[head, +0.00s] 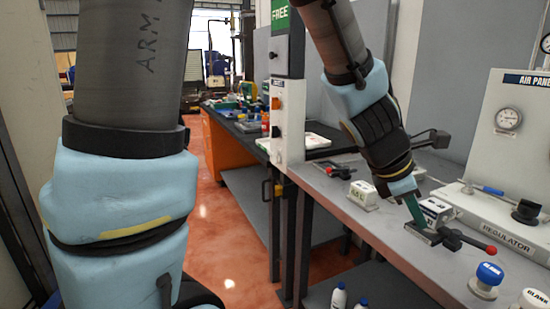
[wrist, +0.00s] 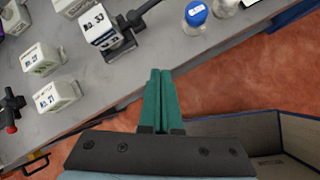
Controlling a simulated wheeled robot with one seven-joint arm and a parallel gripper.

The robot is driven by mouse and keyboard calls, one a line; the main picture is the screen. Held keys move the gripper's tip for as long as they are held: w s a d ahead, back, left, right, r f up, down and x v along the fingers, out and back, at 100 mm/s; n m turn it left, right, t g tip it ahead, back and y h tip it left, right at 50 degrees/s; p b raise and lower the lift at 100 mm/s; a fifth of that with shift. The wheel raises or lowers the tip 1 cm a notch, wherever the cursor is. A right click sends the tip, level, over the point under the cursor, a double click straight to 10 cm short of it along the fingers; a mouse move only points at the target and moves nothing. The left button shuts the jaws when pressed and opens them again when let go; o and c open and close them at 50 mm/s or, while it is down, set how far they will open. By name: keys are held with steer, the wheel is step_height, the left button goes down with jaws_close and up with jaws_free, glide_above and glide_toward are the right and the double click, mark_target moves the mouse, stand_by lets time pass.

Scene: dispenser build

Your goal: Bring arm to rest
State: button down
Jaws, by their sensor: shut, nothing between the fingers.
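My gripper (head: 415,211) hangs from my arm over the grey workbench (head: 385,235) in the head view, its green fingers pointing down. In the wrist view the gripper (wrist: 160,74) has its two green fingers side by side and pressed together, with nothing held. A white block marked No. 30 (wrist: 99,27) sits at a dark lever clamp (wrist: 124,45), ahead and left of the fingertips. In the head view the fingers partly cover this area.
More white labelled blocks (wrist: 40,60) (wrist: 57,95) stand on the bench. A blue-capped jar (head: 487,280) and a white-capped one (head: 532,301) are near its front edge. A regulator panel (head: 510,150) stands behind. A post (head: 288,120) rises at the bench's left end.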

steer(key=w+a+f+m+t+y, duration=0.15)
steer(key=w+a+m, duration=0.25)
steer(key=a, duration=0.5)
steer(key=w+a+f+m+y, duration=0.2)
steer(key=w+a+m, duration=0.25)
steer(key=a, duration=0.35)
steer(key=a+f+m+y, duration=0.2)
steer(key=a+m, duration=0.5)
steer(key=a, duration=1.2)
steer(key=shift+a+f+m+y, duration=0.2)
steer(key=shift+f+m+y, duration=0.15)
steer(key=shift+y, duration=0.3)
steer(key=shift+w+g, duration=0.15)
steer(key=shift+g, duration=0.1)
